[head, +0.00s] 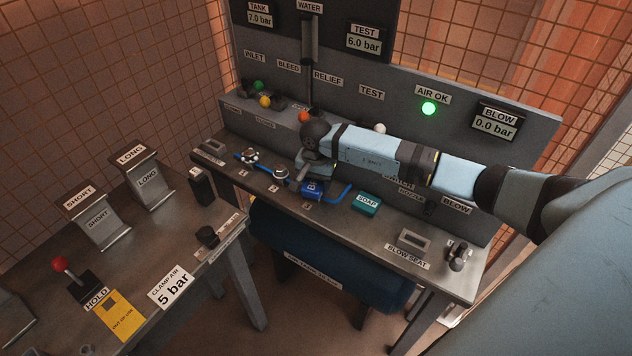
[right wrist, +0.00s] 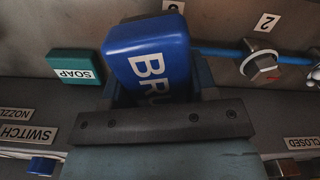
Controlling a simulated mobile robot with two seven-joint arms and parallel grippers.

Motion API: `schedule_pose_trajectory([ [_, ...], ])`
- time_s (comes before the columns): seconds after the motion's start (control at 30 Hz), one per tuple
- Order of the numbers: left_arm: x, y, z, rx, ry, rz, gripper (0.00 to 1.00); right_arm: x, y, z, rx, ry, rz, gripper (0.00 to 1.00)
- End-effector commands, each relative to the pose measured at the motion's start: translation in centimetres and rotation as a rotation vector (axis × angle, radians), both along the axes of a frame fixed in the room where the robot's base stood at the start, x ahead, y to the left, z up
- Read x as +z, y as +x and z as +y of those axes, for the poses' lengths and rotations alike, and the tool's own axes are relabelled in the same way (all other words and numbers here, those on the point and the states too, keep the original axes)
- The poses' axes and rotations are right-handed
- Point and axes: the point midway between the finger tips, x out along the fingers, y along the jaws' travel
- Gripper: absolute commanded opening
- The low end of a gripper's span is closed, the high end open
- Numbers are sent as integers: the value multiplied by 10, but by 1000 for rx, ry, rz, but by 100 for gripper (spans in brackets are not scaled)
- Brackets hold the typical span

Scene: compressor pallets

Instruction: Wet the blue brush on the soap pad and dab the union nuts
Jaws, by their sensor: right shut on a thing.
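The blue brush (head: 312,190), a block with white lettering, is at my right gripper (head: 307,178) over the bench. In the right wrist view the brush (right wrist: 150,62) fills the space between the dark fingers of the gripper (right wrist: 158,85), which is shut on it. The teal soap pad (head: 366,203) lies on the bench right of the brush; it also shows in the right wrist view (right wrist: 74,66). Metal union nuts (head: 280,173) and (head: 250,156) sit left of the brush on blue tubing; one nut (right wrist: 262,62) shows in the right wrist view. My left gripper is out of view.
A valve panel with coloured knobs (head: 264,101) stands behind. A second table (head: 130,245) with sloped stands and a red-knobbed lever is at left.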

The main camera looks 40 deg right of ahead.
Motion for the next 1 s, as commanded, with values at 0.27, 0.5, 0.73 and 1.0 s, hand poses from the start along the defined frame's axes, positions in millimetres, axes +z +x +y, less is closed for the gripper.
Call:
schedule_pose_trajectory([
  [0.27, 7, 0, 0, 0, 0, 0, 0, 14, 1, 0, 0, -1, -2, 27],
  [0.5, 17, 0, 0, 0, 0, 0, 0, 38, 1, 0, 0, -2, -3, 27],
  [0.73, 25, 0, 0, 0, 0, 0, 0, 59, 0, 0, 1, -1, -2, 27],
  [1.0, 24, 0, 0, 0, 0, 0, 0, 60, 0, 0, 0, 0, 0, 27],
])
